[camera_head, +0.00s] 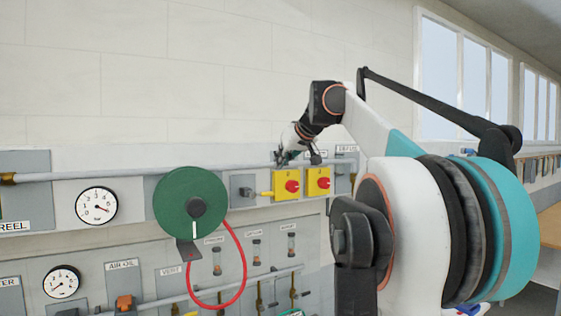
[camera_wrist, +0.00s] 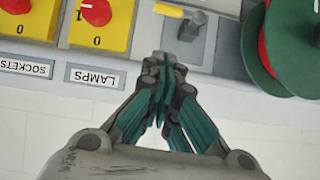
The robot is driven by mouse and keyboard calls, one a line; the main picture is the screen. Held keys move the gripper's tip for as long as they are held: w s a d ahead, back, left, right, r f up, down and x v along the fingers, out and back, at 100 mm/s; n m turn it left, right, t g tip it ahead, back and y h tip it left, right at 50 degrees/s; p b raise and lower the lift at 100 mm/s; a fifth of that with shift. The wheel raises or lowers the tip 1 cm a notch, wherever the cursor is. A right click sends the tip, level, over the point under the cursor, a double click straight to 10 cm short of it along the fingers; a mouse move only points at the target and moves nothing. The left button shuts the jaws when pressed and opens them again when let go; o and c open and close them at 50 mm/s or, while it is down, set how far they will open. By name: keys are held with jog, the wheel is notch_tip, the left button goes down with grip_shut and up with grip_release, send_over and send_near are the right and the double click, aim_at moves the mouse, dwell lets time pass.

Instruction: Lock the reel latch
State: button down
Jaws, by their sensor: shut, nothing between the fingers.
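The reel (camera_head: 190,203) is a green disc with a red hose, mounted on the wall panel in the head view. Its edge shows at the top right of the wrist view (camera_wrist: 262,45). What looks like the reel latch (camera_head: 246,191) is a grey piece on a plate right of the reel. Its lever has a yellow end (camera_wrist: 168,10) pointing away from the reel, towards the switches. My gripper (camera_wrist: 165,62) is shut and empty, its tips just below the latch knob in the wrist picture. In the head view my gripper (camera_head: 284,158) is small, above the switches; contact cannot be told.
Two yellow switch boxes with red knobs (camera_head: 292,185) (camera_head: 319,182) stand right of the latch, close to my gripper. A grey pipe (camera_head: 110,173) runs along the panel. A round gauge (camera_head: 97,205) is left of the reel. The wall above is bare.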

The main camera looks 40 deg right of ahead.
jog(key=p, duration=0.2)
send_over(262, 194)
jog(key=s+d, duration=0.2)
notch_tip(262, 194, down, 4)
jog(key=f, duration=0.4)
jog(key=shift+w, duration=0.25)
jog(key=shift+s+d+f+m+y, duration=0.1)
jog(key=shift+d+f+m+y, duration=0.3)
jog(key=shift+y, duration=0.1)
